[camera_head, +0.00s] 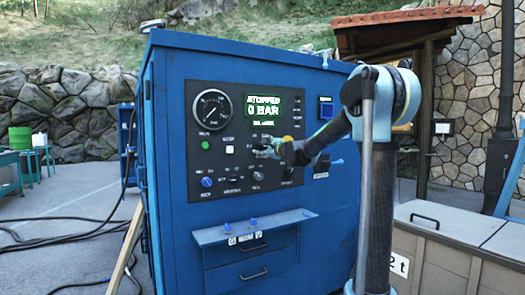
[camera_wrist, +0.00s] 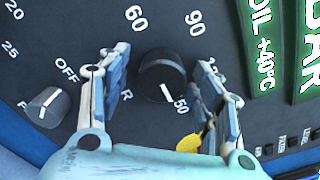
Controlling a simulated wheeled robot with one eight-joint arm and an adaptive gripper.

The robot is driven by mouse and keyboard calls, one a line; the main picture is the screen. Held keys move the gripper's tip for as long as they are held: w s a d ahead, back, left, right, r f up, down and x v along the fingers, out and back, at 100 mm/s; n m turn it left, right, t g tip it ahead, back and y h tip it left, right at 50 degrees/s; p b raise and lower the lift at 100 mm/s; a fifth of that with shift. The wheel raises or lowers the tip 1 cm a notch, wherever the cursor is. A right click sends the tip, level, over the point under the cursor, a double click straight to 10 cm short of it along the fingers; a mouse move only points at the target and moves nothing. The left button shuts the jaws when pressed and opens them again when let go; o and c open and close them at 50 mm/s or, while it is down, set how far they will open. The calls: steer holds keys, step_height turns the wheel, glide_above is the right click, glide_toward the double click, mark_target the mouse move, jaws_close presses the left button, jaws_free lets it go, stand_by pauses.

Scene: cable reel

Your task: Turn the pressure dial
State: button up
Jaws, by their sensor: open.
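A round black dial (camera_wrist: 161,77) with a white pointer line sits between my fingers in the wrist view. Numbers such as 60 and 90 are printed around it, and its pointer faces down and slightly right, near a partly hidden "50". My gripper (camera_wrist: 158,72) is open, with one finger on each side of the dial and gaps visible between fingers and dial. In the head view my gripper (camera_head: 268,147) is at the black control panel (camera_head: 215,180) and mostly hides the dial. The lit green display (camera_head: 262,108) reads "STOPPED 0 BAR".
A second knob (camera_wrist: 47,107) marked OFF is left of my gripper, and a yellow part (camera_wrist: 189,143) is close to the right finger. A round gauge (camera_head: 212,109) and a blue knob (camera_head: 207,182) are on the panel. A shelf (camera_head: 254,227) juts out below.

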steer(key=c, duration=1.1)
steer(key=shift+o, duration=0.2)
steer(key=shift+a, duration=0.25)
steer(key=shift+d, duration=0.2)
steer(key=shift+n, duration=0.4)
steer(key=n, duration=0.4)
steer(key=shift+n, duration=0.3)
steer(key=n, duration=0.6)
steer(key=shift+d, duration=0.1)
steer(key=shift+n, duration=0.4)
